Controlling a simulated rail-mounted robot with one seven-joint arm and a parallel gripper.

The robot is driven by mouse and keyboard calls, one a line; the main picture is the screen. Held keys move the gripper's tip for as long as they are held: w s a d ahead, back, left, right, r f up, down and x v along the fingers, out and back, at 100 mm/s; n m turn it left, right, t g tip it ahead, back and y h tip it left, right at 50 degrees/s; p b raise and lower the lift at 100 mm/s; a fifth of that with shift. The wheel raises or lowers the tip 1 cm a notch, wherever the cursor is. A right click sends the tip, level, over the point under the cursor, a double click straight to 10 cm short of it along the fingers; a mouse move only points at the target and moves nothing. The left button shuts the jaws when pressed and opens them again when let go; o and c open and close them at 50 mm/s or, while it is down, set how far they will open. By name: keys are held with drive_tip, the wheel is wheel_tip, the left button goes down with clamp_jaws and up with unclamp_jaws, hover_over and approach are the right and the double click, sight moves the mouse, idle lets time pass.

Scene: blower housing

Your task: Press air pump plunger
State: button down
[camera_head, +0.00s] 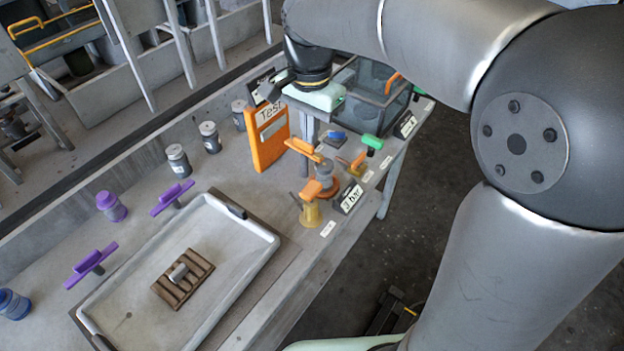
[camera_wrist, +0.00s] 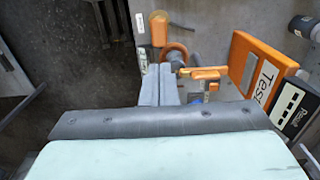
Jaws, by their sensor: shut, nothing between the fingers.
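The pump appears to be the grey cylinder with an orange base (camera_head: 326,182) near the bench's right end; an orange T-shaped handle (camera_head: 300,149) shows beside its top. I cannot tell for sure whether this handle is the plunger. In the wrist view a grey round part with an orange ring (camera_wrist: 177,51) lies just beyond the fingers, and an orange handle (camera_wrist: 207,73) is right of them. My gripper (camera_wrist: 161,70) is shut and empty, pointing down beside these parts. Its pale green body shows in the head view; contact with the handle cannot be told.
An orange "Test" box (camera_head: 268,138) stands left of the gripper. A yellow-orange bottle (camera_head: 311,214), a small sign (camera_head: 351,198) and a green-topped part (camera_head: 373,142) are close by. A clear bin (camera_head: 372,92) stands behind. A tray (camera_head: 213,302) lies at left.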

sight(311, 189)
drive_tip(key=shift+f, duration=0.1)
wheel_tip(311, 189, down, 14)
drive_tip(key=shift+r+p, duration=0.1)
drive_tip(key=shift+p, duration=0.5)
wheel_tip(311, 189, down, 4)
drive_tip(key=b, duration=0.3)
drive_tip(key=shift+r, duration=0.15)
drive_tip(key=shift+s+r, duration=0.1)
drive_tip(key=shift+s, duration=0.05)
wheel_tip(311, 189, up, 14)
drive_tip(key=p, duration=0.2)
drive_tip(key=shift+r, duration=0.2)
idle(1.8)
